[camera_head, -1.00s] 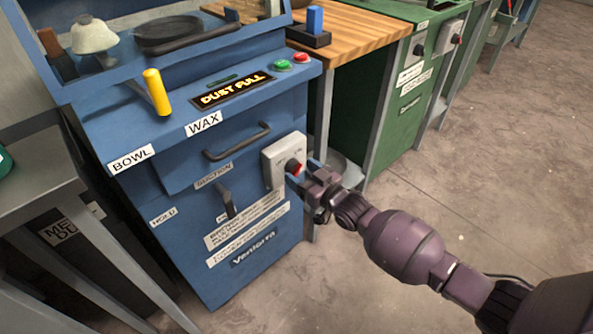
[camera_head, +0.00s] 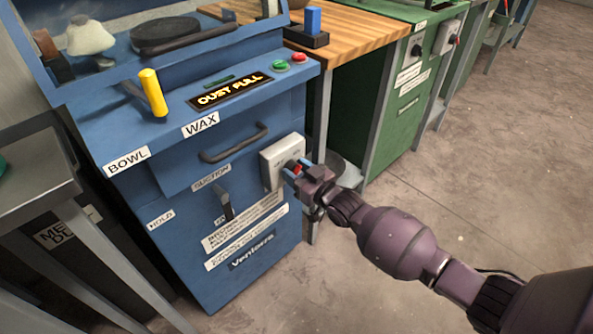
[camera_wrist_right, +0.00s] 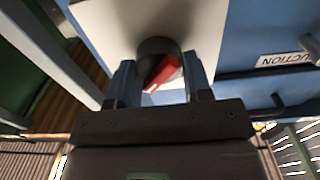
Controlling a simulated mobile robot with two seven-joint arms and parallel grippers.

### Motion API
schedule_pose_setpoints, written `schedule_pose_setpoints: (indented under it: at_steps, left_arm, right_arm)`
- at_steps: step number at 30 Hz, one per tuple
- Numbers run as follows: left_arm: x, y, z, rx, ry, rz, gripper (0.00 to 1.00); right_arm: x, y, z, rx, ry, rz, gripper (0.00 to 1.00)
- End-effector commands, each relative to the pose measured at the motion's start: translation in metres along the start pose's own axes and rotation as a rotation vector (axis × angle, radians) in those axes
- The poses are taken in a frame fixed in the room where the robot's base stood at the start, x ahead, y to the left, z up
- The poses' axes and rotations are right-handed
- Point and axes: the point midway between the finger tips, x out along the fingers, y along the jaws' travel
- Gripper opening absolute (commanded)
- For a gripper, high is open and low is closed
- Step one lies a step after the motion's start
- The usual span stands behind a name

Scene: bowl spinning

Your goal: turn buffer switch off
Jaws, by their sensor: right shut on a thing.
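The buffer switch is a grey-white box (camera_head: 273,160) on the right part of the blue machine's front, with a red and black rotary knob (camera_head: 297,169). My right gripper (camera_head: 299,171) reaches the knob from the right. In the right wrist view the red pointer of the knob (camera_wrist_right: 163,70) sits between the two fingers of my right gripper (camera_wrist_right: 158,80), tilted off the vertical. The fingers are at both sides of the knob and shut on it. Part of the box's label is hidden by the gripper. My left gripper is not in view.
A wooden bench (camera_head: 365,35) and green cabinet (camera_head: 400,120) stand to the right. Floor at right is clear.

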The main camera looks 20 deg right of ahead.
Motion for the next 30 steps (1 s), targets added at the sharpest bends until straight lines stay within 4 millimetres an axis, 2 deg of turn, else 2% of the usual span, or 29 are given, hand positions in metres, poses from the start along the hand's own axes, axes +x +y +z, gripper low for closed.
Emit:
schedule_pose_setpoints:
  at_steps: [11, 24, 30]
  left_arm:
    - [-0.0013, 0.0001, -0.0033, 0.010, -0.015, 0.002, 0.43]
    - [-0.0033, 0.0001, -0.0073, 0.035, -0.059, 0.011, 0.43]
    - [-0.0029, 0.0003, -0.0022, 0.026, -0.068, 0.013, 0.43]
  right_arm:
    - [0.0004, -0.0008, -0.0027, -0.143, 0.003, 0.000, 0.22]
    - [0.0004, -0.0023, -0.0015, -0.543, 0.001, 0.001, 0.22]
    - [0.0001, -0.0030, 0.0002, -0.733, 0.000, 0.001, 0.22]
